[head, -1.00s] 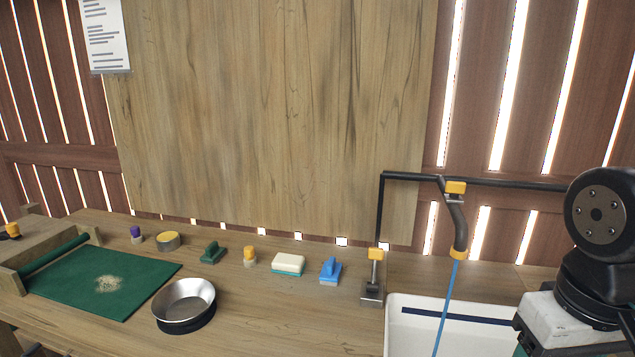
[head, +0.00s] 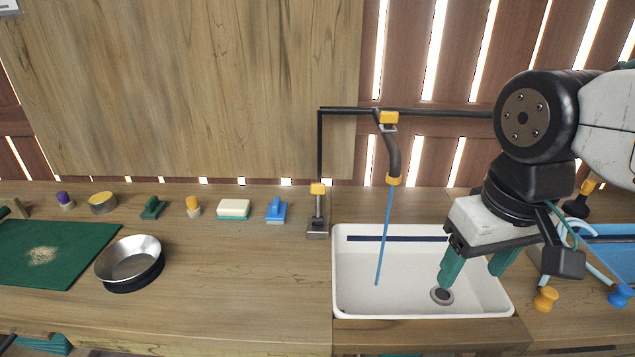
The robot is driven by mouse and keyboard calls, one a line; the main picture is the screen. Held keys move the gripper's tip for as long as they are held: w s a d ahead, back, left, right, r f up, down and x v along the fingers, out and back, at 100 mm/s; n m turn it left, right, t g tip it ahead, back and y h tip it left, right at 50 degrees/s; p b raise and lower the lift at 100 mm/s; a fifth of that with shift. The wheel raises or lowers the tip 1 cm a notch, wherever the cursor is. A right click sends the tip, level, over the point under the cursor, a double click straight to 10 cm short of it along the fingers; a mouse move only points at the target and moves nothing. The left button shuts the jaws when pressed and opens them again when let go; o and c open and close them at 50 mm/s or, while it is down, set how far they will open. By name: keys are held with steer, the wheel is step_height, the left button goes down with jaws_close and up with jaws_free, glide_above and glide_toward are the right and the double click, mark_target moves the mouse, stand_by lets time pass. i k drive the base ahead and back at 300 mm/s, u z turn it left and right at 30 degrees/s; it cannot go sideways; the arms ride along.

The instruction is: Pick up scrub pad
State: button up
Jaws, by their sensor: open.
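The item that looks most like the scrub pad is a cream block with a teal underside (head: 233,209). It lies flat at the back of the wooden counter, between a small yellow-topped brush (head: 193,207) and a blue handled scrubber (head: 276,211). A dark green handled scrubber (head: 153,208) stands farther left. My gripper (head: 474,270) is open and empty, its teal fingers pointing down over the white sink, well to the right of the block.
The black faucet (head: 319,160) with a blue stream stands between the block and my gripper. The white sink (head: 345,300) is below. A metal bowl (head: 129,258) and green mat (head: 70,270) are at left. The counter before the block is clear.

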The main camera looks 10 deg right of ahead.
mark_target(153, 208)
steer(key=u, duration=1)
steer(key=k, duration=1.3)
steer(key=u, duration=1.4)
steer(key=i, duration=2.65)
steer(key=z, duration=0.65)
steer(key=i, duration=0.85)
steer(key=z, duration=1.6)
steer(key=i, duration=0.7)
steer(key=z, duration=0.6)
